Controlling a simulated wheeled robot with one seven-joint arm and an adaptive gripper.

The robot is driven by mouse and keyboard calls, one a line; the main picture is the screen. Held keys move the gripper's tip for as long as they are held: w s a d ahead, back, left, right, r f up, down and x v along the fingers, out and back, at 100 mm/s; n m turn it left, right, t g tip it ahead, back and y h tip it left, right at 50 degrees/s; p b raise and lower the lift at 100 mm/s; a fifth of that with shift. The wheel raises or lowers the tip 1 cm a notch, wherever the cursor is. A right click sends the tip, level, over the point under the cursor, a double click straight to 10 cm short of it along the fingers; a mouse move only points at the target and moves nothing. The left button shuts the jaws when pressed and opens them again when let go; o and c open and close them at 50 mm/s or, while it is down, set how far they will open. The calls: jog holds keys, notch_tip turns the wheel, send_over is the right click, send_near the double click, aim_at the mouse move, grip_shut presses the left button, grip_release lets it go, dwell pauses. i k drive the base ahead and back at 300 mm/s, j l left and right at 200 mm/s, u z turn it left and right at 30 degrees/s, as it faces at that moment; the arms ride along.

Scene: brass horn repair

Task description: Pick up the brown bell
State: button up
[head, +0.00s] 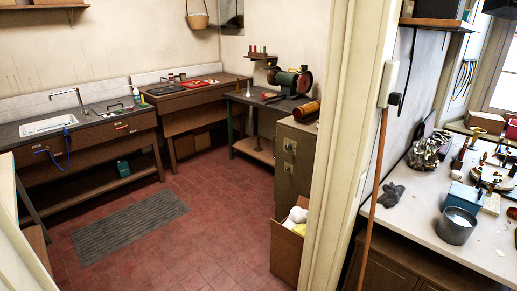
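An orange-brown, rounded piece (306,111) lies on its side on top of the olive-green cabinet (294,160), just left of the door frame. It looks like the brown bell, but it is small in the picture and I cannot be sure. Nothing visibly covers it. My gripper is not in view.
A doorway post (345,130) divides the room from a white workbench (405,215) at right, crowded with brass parts and a grey pot (456,225). A cardboard box (287,250) stands below the cabinet. The red tiled floor (225,215) is mostly clear, with a grey mat (130,224).

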aim_at(257, 149)
jog(key=i+u, duration=0.85)
jog(key=i+j+u, duration=0.2)
jog(key=i+u, duration=0.15)
jog(key=i, duration=0.6)
jog(key=i+u, duration=0.35)
jog(key=i, duration=0.6)
jog(key=i+l+z, duration=0.15)
jog(key=i+z, duration=0.2)
jog(key=i, duration=0.15)
jog(key=i+z, duration=0.4)
jog(key=i, duration=0.15)
jog(key=i+j+z, duration=0.1)
jog(key=i+z, duration=0.25)
jog(key=i, duration=0.15)
jog(key=i+j+z, duration=0.35)
jog(key=i, duration=0.15)
jog(key=i+l, duration=0.25)
jog(key=i, duration=0.15)
jog(key=i+l+z, duration=0.15)
jog(key=i, duration=0.25)
jog(key=i+l, duration=0.3)
jog(key=i+l+z, duration=0.15)
jog(key=i, duration=0.35)
jog(key=i+l+u, duration=0.1)
jog(key=i+l, duration=0.2)
jog(key=l, duration=0.15)
